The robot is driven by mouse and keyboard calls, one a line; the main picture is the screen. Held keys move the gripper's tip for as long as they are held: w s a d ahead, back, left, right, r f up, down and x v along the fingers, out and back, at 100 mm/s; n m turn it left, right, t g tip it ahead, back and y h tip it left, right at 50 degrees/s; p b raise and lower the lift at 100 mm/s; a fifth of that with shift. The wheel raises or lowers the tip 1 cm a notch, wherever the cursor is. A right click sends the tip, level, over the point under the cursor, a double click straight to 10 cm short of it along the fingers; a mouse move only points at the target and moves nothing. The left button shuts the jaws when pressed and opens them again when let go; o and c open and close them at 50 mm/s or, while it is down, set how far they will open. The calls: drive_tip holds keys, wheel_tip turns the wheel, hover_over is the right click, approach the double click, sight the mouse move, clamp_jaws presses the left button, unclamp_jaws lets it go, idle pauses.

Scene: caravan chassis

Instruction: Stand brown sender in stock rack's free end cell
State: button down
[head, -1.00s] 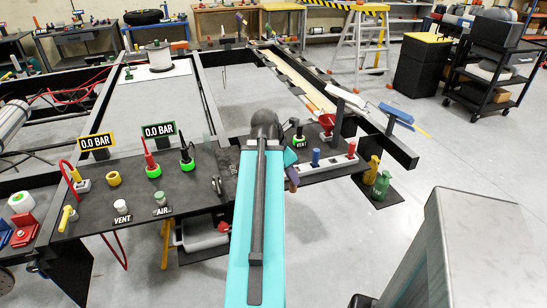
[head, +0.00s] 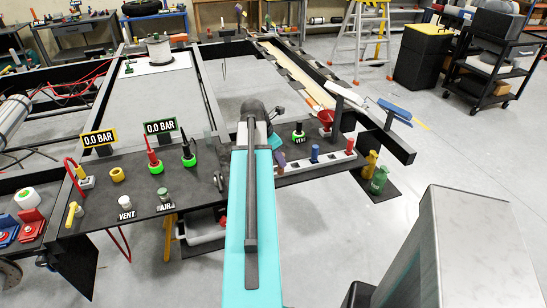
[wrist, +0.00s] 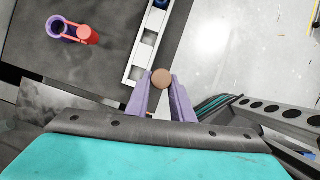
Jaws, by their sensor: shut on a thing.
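The brown sender (wrist: 162,78) shows as a round brown end between the purple fingers of my gripper (wrist: 160,85) in the wrist view. My gripper is shut on it. The white stock rack (wrist: 130,74) runs up the picture beside it, with open cells in its near part and a blue sender (wrist: 160,3) at the top. The brown sender appears at the rack's near right edge; its height over the rack cannot be told.
A red piece with a purple ring (wrist: 75,32) lies left of the rack in the wrist view.

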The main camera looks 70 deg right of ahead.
drive_tip(key=w+d, duration=0.1)
drive_tip(key=w+d+p, duration=0.1)
drive_tip(key=w+d, duration=0.1)
drive_tip(key=shift+w+d+f, duration=0.2)
drive_tip(key=shift+w, duration=0.05)
drive_tip(key=shift+f, duration=0.1)
drive_tip(key=shift+f+p, duration=0.5)
drive_tip(key=shift+f, duration=1.2)
drive_tip(key=shift+f, duration=0.1)
drive_tip(key=c, duration=1.5)
unclamp_jaws()
drive_tip(key=shift+c, duration=0.2)
drive_tip(key=shift+r, duration=0.2)
drive_tip(key=b+v, duration=0.2)
drive_tip(key=v, duration=1)
